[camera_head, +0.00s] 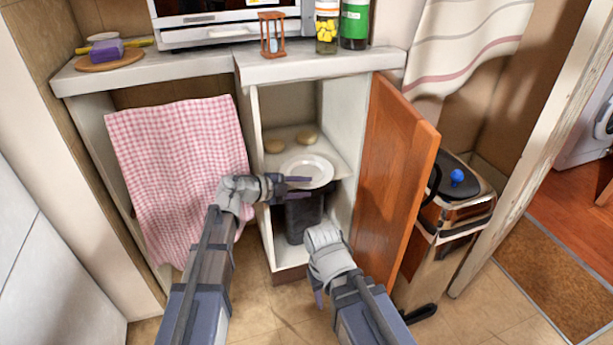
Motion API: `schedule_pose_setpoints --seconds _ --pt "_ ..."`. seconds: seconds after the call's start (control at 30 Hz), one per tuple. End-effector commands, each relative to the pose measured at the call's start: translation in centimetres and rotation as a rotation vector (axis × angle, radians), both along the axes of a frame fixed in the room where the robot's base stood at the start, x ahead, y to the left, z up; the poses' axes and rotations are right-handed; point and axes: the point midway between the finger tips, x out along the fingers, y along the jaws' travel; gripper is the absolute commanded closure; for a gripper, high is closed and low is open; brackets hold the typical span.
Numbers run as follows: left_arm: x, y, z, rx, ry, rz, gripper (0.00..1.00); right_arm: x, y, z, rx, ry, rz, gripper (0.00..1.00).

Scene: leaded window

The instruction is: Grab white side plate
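The white side plate (309,168) lies on the middle shelf of the open cupboard, near the shelf's front edge. My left gripper (303,187) is at the plate's near left side with its two purple fingers apart. The upper finger overlaps the plate's near rim in the picture, and the lower finger shows below it. I cannot tell whether either finger touches the plate. My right gripper (318,292) is lower, in front of the cupboard and away from the plate. Its fingers point down and are mostly hidden by its own wrist.
Two round tan items (290,141) sit behind the plate on the shelf. A dark bin (303,215) stands below. The orange wooden door (392,180) is open on the right. A pink checked cloth (177,170) hangs left. A metal pedal bin (452,215) stands beyond the door.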

Motion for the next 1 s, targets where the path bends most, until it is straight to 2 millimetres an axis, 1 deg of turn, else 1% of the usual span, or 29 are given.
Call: schedule_pose_setpoints --seconds 0.07,0.1,0.43,1.0 --pt "-0.04 0.03 0.06 0.000 0.000 0.000 0.60 0.00 0.00 0.07 0.000 0.000 0.000 0.50" --pt "-0.05 0.04 0.07 0.000 0.000 0.000 0.62 0.00 0.00 0.07 0.000 0.000 0.000 0.50" --pt "-0.06 0.04 0.08 0.000 0.000 0.000 1.00 0.00 0.00 0.07 0.000 0.000 0.000 0.50" --pt "-0.07 0.05 0.05 0.001 0.001 0.000 1.00 0.00 0.00 0.06 0.000 0.000 0.000 0.50"
